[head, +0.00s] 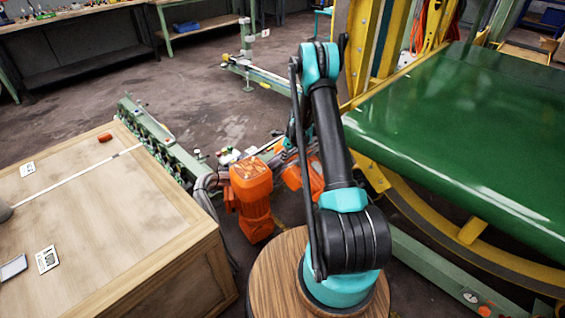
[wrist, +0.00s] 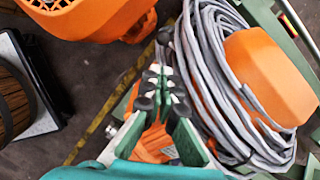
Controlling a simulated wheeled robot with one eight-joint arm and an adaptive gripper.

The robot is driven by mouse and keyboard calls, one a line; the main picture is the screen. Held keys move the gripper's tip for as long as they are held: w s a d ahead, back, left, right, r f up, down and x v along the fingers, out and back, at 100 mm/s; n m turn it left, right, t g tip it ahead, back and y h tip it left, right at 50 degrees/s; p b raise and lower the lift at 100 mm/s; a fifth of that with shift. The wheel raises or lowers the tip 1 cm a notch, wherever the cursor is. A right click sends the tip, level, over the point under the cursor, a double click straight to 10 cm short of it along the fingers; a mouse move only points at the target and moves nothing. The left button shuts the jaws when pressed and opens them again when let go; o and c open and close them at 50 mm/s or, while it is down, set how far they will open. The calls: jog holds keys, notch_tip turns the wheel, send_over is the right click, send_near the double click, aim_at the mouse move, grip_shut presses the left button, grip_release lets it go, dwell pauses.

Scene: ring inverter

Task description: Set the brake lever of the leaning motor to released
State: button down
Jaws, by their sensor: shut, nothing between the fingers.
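An orange motor (head: 252,190) stands left of my arm in the head view. A second orange body (head: 292,176) shows tilted and partly hidden behind my arm. In the wrist view, an orange finned housing (wrist: 85,14) is cut off at the top left, and an orange casing (wrist: 268,82) lies at the right beside grey cable. I cannot tell which of these is the leaning motor, and no brake lever can be made out clearly. My gripper (wrist: 161,78) is shut and empty, its fingertips together above the floor. More orange shows between its fingers, lower down.
A coil of grey cable (wrist: 205,60) lies close right of my gripper. A wooden crate (head: 110,225) stands at the left, with a green rail (head: 165,148) along it. A green belt (head: 465,145) with a yellow ring frame (head: 440,228) fills the right.

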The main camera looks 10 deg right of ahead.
jog(key=s+x, duration=0.1)
jog(key=x, duration=0.7)
jog(key=shift+w+f, duration=0.25)
jog(key=shift+w, duration=0.3)
jog(key=shift+w+a+r+m+y, duration=0.25)
jog(key=shift+a+m+y, duration=0.1)
jog(key=shift+m, duration=0.25)
jog(key=w+m, duration=0.1)
jog(key=w+a+r+m, duration=0.1)
jog(key=m, duration=0.1)
jog(key=shift+a+r+y, duration=0.1)
jog(key=shift+a+y, duration=0.05)
jog(key=shift+y, duration=0.2)
dwell(0.5)
